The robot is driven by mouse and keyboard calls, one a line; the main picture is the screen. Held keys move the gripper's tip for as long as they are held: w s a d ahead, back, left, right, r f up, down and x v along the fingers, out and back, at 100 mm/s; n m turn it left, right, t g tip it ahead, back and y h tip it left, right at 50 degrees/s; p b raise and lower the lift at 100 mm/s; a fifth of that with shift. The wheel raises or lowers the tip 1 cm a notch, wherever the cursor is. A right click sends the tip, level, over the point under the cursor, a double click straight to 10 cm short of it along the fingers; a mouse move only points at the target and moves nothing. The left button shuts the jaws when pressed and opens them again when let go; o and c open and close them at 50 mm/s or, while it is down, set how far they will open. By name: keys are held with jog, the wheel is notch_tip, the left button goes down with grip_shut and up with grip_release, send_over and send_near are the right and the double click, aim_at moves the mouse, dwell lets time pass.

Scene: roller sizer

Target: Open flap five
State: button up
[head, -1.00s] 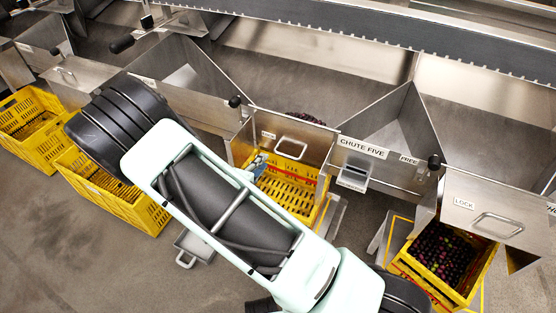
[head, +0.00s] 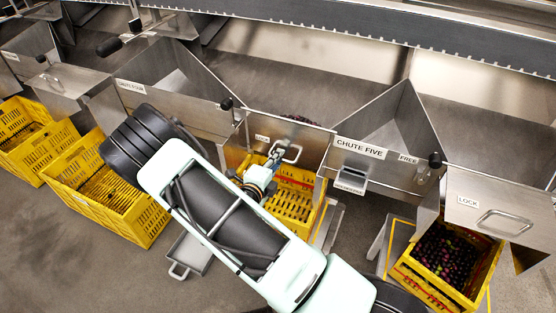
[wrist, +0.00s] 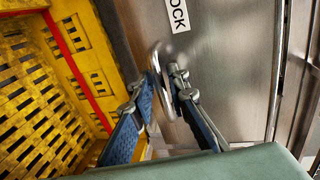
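The panel lettered CHUTE FIVE (head: 387,171) is right of centre in the head view. My gripper (head: 274,158) is at this handle. In the wrist view its blue-padded fingers (wrist: 164,78) stand on either side of the handle's bar (wrist: 153,110), close to it; whether they press on it I cannot tell. The flap (wrist: 225,50) and the end of its label also show there. A second LOCK flap (head: 455,213) with a handle is at the right.
A yellow crate (head: 313,205) stands below the flap at my gripper. Another crate (head: 460,293) with dark fruit is under the right flap. More yellow crates (head: 145,228) stand at the left. Black-knobbed levers (head: 435,160) stick up between chutes. Grey floor is open in front.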

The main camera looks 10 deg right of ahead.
jog(key=shift+w+d, duration=0.1)
jog(key=shift+w, duration=0.1)
jog(key=shift+c, duration=0.3)
grip_shut()
